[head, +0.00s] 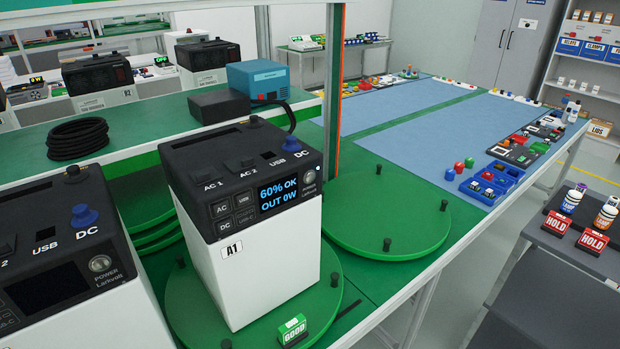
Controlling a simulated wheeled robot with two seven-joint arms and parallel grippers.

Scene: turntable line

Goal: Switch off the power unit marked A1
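The power unit marked A1 (262,278) stands upright on a green turntable (187,300) in the middle of the head view. Its body is white with a black top section. Its screen (278,195) is lit and reads 60% OK, OUT 0W. A small round power button (310,177) sits to the right of the screen. The A1 label (232,249) is on the front, below the buttons marked AC and USB. Neither of my grippers is in view.
A second power unit (98,309) with a dark screen stands close on the left. A green GOOD block (293,330) is at the turntable's front edge. An empty turntable (385,215) lies to the right. A post rises behind A1; a black cable coil (77,138) lies behind left.

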